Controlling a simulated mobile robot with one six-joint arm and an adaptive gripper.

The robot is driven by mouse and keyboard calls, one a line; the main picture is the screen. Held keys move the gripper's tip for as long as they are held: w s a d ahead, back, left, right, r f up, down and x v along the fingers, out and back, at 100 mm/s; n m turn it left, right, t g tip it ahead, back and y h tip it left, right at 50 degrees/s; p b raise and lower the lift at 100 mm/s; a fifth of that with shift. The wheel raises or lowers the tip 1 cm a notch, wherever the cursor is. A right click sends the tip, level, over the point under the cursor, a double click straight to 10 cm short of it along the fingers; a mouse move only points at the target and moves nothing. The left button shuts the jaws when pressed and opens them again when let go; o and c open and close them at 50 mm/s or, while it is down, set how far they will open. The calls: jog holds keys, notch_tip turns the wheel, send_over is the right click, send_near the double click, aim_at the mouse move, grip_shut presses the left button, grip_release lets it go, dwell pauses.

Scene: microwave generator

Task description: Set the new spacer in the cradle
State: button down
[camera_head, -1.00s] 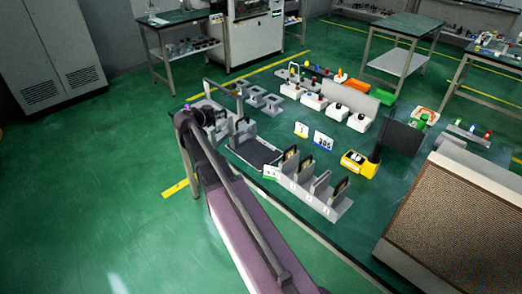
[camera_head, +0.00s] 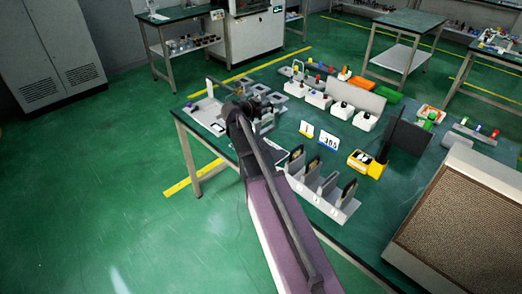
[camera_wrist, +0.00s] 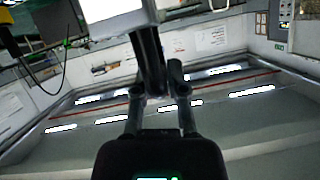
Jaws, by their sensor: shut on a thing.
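My gripper (camera_wrist: 158,88) shows in the wrist view with its fingers closed on a dark, narrow upright piece (camera_wrist: 151,58), probably the spacer, seen nearly edge-on. In the head view my dark wrist (camera_head: 238,112) is above the left part of the green table, and the fingertips and held piece are hidden there. A grey metal fixture (camera_head: 267,118), possibly the cradle, stands just beyond and to the right of my wrist, partly covered by it. I cannot tell whether the held piece touches it. A numbered grey rack (camera_head: 335,208) holds several dark plates upright at the table's front.
A pale tray (camera_head: 203,112) lies at the table's left end. Number cards (camera_head: 328,141), a yellow device (camera_head: 361,160) and white button boxes (camera_head: 343,109) stand on the table. A large brown-faced box (camera_head: 450,220) is at the right. Bare green tabletop lies between the cards and fixture.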

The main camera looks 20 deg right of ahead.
jog(key=shift+a, duration=0.1)
dwell(0.3)
jog(key=w, duration=0.1)
jog(key=w+a, duration=0.1)
jog(key=w, duration=0.1)
jog(key=shift+w+a+f+b, duration=0.15)
jog(key=shift+w+f+b, duration=0.2)
jog(key=shift+f, duration=0.05)
notch_tip(320, 180, down, 6)
jog(key=b, duration=0.6)
jog(key=shift+f, duration=0.15)
dwell(0.5)
jog(key=shift+f+b, duration=1.85)
jog(key=shift+b, duration=0.15)
jog(key=shift+f, duration=0.1)
jog(key=c, duration=0.7)
grip_release()
